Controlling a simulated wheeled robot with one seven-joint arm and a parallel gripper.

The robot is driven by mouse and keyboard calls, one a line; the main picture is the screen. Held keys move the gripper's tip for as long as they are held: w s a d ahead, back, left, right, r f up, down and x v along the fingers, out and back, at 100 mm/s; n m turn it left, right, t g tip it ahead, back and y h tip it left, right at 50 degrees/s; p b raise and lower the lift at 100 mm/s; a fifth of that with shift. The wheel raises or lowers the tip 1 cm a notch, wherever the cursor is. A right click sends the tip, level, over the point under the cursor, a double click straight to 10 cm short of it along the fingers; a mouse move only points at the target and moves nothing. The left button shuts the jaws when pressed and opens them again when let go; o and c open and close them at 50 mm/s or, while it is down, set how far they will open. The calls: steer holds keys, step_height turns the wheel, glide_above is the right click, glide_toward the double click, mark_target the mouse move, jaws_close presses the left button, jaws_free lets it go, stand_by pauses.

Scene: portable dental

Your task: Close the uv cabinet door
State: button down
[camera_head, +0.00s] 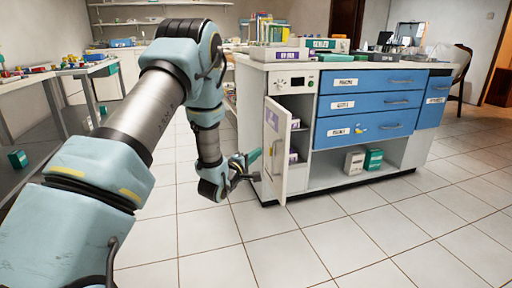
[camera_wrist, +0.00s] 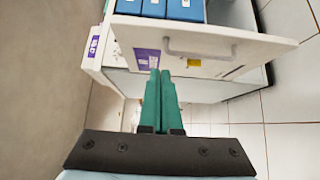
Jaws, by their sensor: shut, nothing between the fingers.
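The uv cabinet door (camera_head: 276,150) is a white panel with a purple label and a grey handle. It stands open at the left end of the white and blue cabinet (camera_head: 300,82), swung out toward me. My gripper (camera_head: 250,163) is just left of the door, low down and shut with nothing in it. In the wrist view, the green fingertips (camera_wrist: 165,73) are pressed together at the edge of the door's labelled face (camera_wrist: 265,45). The handle (camera_wrist: 205,48) is above and right of them there. I cannot tell whether they touch the door.
Blue drawers (camera_head: 365,103) are right of the door opening. White and green boxes (camera_head: 364,160) stand on the low shelf below them. A side table (camera_head: 70,75) is at the far left. The tiled floor (camera_head: 330,240) in front is clear.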

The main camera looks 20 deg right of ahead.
steer(key=b, duration=0.2)
glide_toward(284, 138)
steer(key=w+a+x, duration=0.1)
steer(key=x, duration=0.4)
steer(key=shift+d+f, duration=0.1)
steer(key=shift+d, duration=0.75)
steer(key=shift+d, duration=0.15)
